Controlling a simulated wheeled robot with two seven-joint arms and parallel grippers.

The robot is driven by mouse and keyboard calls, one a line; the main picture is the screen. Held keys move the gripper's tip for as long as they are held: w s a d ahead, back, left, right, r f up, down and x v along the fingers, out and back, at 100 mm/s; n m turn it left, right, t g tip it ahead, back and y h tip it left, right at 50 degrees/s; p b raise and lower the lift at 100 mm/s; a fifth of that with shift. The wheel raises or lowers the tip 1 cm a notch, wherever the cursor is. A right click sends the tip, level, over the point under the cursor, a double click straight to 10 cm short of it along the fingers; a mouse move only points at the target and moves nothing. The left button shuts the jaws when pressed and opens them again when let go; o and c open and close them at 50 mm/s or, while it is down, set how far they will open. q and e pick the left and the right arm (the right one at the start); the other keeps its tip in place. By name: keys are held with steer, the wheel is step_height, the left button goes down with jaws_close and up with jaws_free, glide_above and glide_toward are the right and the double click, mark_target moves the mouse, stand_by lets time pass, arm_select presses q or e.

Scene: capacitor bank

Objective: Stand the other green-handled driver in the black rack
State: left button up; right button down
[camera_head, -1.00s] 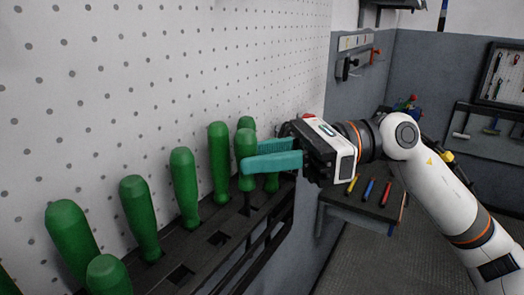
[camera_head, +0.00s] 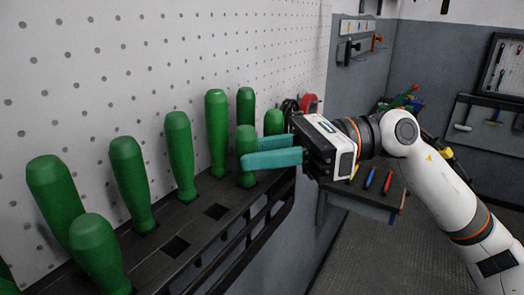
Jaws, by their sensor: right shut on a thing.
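My right gripper (camera_head: 256,153) has two teal fingers and is shut on a green-handled driver (camera_head: 246,137). That driver stands roughly upright at the front row of the black rack (camera_head: 258,209), with its handle's lower end down at the rack top. Its shaft is out of sight. Several other green-handled drivers stand in the rack, among them one at the back (camera_head: 217,132), one further right (camera_head: 273,121) and one at the near front (camera_head: 98,253). My left gripper is not in view.
The front row has two empty square holes, one nearer the held driver (camera_head: 216,211) and one further left (camera_head: 176,246). A white pegboard wall (camera_head: 130,70) rises behind the rack. A shelf with coloured tools (camera_head: 372,178) is beyond my right gripper.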

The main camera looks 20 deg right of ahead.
stand_by(0.4)
steer(key=c, duration=1.1)
jaws_free()
steer(key=shift+d, duration=0.15)
steer(key=d+b, duration=0.2)
steer(key=d, duration=0.2)
steer(key=s+d+b, duration=0.1)
steer(key=d+b, duration=0.1)
steer(key=d, duration=0.1)
steer(key=d+b, duration=0.2)
steer(key=d, duration=0.2)
steer(key=shift+s+d+r, duration=0.25)
steer(key=shift+d+r, duration=0.05)
steer(key=shift+d, duration=0.05)
